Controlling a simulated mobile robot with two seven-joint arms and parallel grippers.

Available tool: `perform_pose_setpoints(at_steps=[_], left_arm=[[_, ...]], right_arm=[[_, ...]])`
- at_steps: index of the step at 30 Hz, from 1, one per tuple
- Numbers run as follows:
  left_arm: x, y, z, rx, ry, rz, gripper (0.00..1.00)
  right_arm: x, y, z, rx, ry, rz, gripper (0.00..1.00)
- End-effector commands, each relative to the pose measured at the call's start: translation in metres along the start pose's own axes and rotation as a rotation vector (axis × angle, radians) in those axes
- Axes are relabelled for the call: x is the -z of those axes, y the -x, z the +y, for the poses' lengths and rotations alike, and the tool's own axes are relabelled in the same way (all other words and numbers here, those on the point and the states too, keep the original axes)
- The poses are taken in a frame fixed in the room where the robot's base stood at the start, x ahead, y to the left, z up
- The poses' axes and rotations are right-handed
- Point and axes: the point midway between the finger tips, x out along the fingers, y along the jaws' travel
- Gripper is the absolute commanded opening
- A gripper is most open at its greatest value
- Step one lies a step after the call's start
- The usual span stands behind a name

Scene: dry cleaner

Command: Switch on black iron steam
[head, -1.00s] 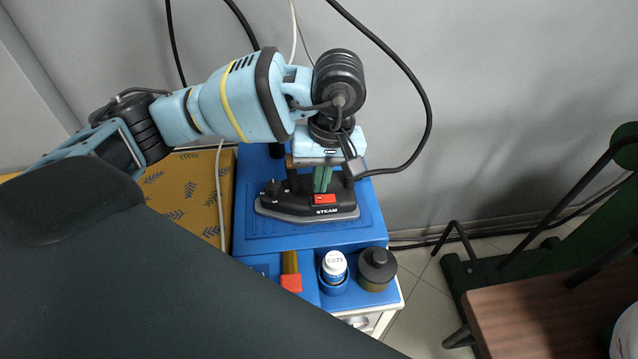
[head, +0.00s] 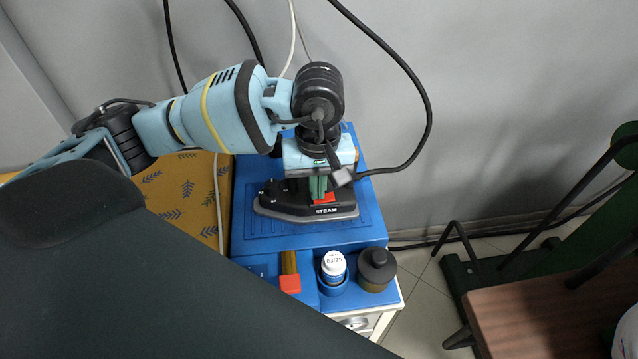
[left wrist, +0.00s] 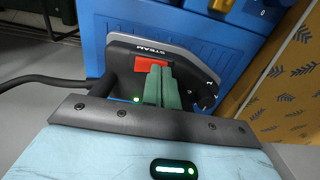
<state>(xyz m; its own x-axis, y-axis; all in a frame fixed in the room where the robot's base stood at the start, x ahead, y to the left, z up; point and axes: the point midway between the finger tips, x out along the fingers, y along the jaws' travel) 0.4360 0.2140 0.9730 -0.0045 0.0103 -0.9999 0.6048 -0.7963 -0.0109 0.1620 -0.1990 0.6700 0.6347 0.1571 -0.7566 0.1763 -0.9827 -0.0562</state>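The black iron (head: 290,207) sits on the blue top of a cabinet, its "STEAM" label facing the head camera. Its red steam switch (head: 327,198) is partly covered by my left gripper in the head view. My left gripper (head: 318,196) points down over the iron, with its green fingers together and nothing seen between them. In the left wrist view, the iron (left wrist: 190,62) and red switch (left wrist: 148,63) show beyond the fingers (left wrist: 160,70). The fingertips overlap the switch's edge there; I cannot tell whether they touch it. My right gripper is not in view.
The blue top (head: 262,236) holds a white-capped bottle (head: 334,264), a dark-lidded jar (head: 377,268) and a red-tipped brush-like item (head: 290,282) near its front. A black cable (head: 428,110) loops right of my arm. A yellow patterned board (head: 180,190) lies left.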

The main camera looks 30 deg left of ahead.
Motion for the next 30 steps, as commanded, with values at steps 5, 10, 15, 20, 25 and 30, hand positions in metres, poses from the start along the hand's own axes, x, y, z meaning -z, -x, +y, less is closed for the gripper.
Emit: perform_pose_setpoints(at_steps=[5, 10, 15, 20, 25, 30], left_arm=[[-0.003, -0.005, 0.000, 0.012, -0.003, -0.009, 0.00], [-0.003, -0.004, 0.007, 0.010, -0.004, -0.010, 0.00], [-0.003, -0.002, 0.014, 0.008, -0.004, -0.010, 0.00], [-0.003, -0.001, 0.015, 0.008, -0.003, -0.009, 0.00], [-0.002, 0.000, 0.015, 0.007, -0.003, -0.008, 0.00], [-0.004, 0.011, 0.015, 0.004, -0.002, -0.003, 0.00]], right_arm=[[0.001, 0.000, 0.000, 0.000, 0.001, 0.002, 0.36], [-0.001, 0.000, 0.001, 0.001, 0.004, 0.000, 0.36], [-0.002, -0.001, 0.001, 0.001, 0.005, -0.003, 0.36], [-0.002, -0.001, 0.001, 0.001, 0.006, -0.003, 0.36], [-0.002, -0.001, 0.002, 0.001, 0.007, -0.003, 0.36], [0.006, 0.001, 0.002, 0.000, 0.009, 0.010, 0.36]])
